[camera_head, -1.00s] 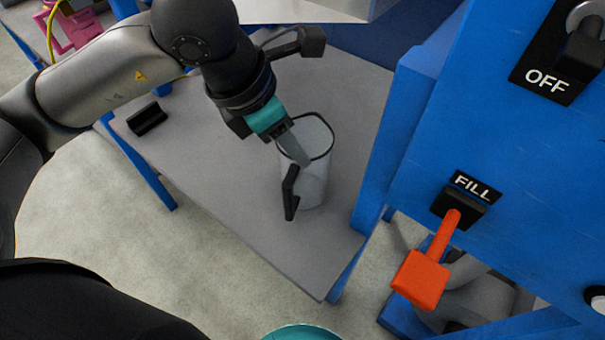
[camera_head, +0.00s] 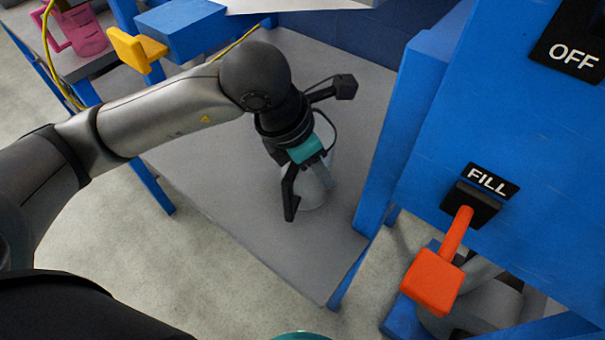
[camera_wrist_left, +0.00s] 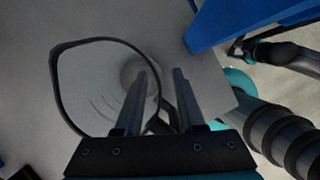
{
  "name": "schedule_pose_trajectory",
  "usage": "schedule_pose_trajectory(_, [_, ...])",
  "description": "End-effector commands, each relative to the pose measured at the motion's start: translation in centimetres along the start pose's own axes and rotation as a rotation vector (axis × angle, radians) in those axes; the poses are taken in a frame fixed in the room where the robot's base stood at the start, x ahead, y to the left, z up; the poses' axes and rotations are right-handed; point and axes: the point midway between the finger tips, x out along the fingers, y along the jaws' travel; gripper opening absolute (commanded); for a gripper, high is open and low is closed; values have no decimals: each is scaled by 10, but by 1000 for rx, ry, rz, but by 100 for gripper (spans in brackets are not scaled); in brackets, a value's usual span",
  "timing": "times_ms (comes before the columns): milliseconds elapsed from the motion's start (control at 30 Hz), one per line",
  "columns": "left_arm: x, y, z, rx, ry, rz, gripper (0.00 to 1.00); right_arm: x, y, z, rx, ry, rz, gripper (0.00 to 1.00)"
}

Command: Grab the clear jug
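The clear jug (camera_head: 314,192) stands upright on the grey table, its black handle (camera_head: 289,197) towards the front left. My left gripper (camera_head: 324,176) is over it and hides much of its top. In the left wrist view the jug's black rim (camera_wrist_left: 56,84) is a large loop at the left. My left gripper (camera_wrist_left: 161,72) is open there, one finger over the jug's mouth and the other outside it, with the rim and handle side between them. Contact cannot be told. What looks like my right gripper (camera_wrist_left: 243,48) is small at the upper right, its fingers unclear.
A blue panel (camera_head: 490,130) with an orange FILL lever (camera_head: 433,282) stands close on the right. The grey table (camera_head: 225,190) is clear to the left and front of the jug. A pink jug (camera_head: 80,38) and a yellow handle (camera_head: 137,48) are at the back left.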

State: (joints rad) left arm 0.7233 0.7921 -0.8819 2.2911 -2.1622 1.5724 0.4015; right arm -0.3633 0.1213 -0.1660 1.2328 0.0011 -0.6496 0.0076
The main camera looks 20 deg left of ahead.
Motion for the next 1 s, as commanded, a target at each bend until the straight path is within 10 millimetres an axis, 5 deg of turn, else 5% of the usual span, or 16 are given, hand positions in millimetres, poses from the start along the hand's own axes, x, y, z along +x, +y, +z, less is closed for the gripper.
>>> schedule_pose_trajectory(267, [2,0,0,0,0,0,39,-1,0,-1,0,0,0,50])
schedule_pose_trajectory(600, [1,0,0,0,0,0,0,-1,0,-1,0,1,0,50])
schedule_pose_trajectory(1000, [1,0,0,0,0,0,0,-1,0,-1,0,1,0,50])
